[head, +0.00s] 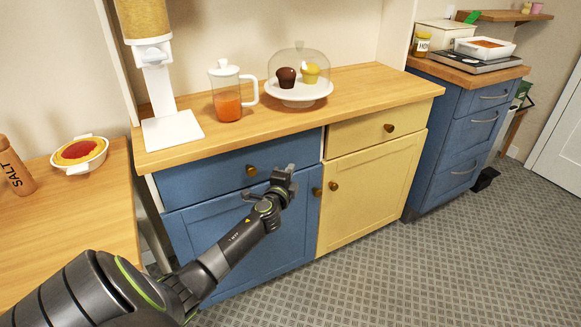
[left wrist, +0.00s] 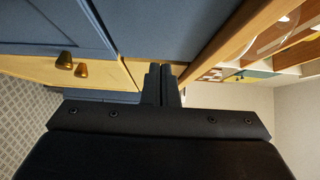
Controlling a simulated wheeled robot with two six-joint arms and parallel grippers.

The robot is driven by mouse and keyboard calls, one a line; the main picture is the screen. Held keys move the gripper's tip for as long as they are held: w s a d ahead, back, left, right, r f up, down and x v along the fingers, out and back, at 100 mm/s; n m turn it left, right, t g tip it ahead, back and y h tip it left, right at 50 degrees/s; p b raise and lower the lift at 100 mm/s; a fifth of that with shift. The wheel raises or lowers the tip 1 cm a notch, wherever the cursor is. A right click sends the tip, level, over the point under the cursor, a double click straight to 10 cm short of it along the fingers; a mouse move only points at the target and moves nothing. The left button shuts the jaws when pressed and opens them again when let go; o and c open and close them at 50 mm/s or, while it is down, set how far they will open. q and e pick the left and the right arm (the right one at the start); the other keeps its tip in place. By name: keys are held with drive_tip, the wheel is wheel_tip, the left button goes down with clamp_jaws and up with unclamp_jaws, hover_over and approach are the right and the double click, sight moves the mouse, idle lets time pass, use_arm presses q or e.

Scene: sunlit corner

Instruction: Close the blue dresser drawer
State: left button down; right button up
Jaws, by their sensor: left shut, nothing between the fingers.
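The blue drawer (head: 215,178) is the upper front of the blue dresser section (head: 240,235), under the wooden counter, with a brass knob (head: 251,170). Its front looks flush or nearly so; I cannot tell if a small gap remains. My left gripper (head: 287,175) is shut and empty, in front of the drawer's right part, right of the knob. In the left wrist view, its closed fingers (left wrist: 163,84) are close to a blue front (left wrist: 165,25); contact cannot be told. My right gripper is not in view.
A yellow drawer (head: 360,132) and yellow door (head: 370,185) adjoin on the right. The counter holds a dispenser (head: 172,130), a pitcher (head: 227,107) and a domed cake stand (head: 298,92). Another blue cabinet (head: 455,140) stands farther right. The floor (head: 400,270) in front is clear.

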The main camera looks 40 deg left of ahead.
use_arm(q)
drive_tip(key=v, duration=0.7)
drive_tip(key=shift+s+f, duration=0.15)
drive_tip(key=shift+s, duration=0.15)
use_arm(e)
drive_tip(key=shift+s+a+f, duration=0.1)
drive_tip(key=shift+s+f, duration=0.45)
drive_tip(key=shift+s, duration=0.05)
use_arm(q)
drive_tip(key=shift+d, duration=0.1)
